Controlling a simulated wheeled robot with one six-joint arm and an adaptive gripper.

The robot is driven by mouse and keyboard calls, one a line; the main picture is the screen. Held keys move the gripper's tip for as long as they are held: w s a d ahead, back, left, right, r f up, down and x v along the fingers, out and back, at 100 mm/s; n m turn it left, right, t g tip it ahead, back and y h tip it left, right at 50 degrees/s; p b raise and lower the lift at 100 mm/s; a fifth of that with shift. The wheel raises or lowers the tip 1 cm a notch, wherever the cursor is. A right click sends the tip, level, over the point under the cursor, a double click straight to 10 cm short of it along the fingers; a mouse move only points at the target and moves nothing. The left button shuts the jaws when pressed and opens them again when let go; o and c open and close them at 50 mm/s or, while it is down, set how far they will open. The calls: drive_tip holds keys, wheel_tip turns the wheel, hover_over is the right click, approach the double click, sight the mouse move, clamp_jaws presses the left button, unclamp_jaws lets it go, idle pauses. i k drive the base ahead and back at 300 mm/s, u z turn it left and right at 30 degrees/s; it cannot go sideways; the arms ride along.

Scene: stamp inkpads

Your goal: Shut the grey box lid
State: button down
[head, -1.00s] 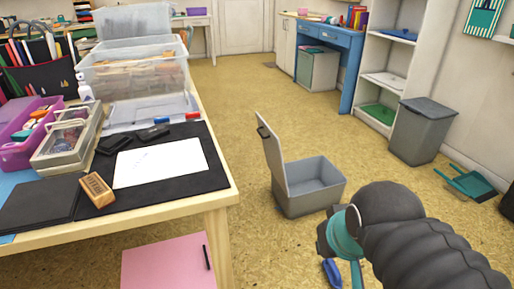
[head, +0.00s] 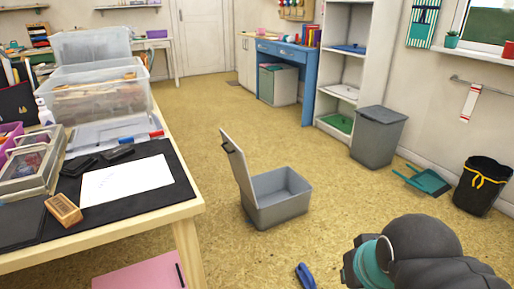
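The grey box (head: 281,200) stands on the floor in the middle of the head view. Its interior shows and looks empty. Its grey lid (head: 237,172) stands up on the left side, leaning a little outward, with a dark catch at its upper edge. My arm (head: 420,255) reaches in at the lower right, dark grey with a teal band. My gripper's fingers cannot be made out, so whether it is open or shut does not show. The arm is apart from the box, nearer the camera and to its right.
A wooden table (head: 188,213) with inkpads, paper and clear boxes stands at left. A blue object (head: 306,276) lies on the floor near my arm. A grey bin (head: 378,137), teal dustpan (head: 428,181) and black bin (head: 482,186) stand at right. Floor around the box is clear.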

sight(238, 162)
drive_tip(key=z, duration=0.3)
drive_tip(key=i, duration=1.05)
drive_tip(key=u, duration=0.4)
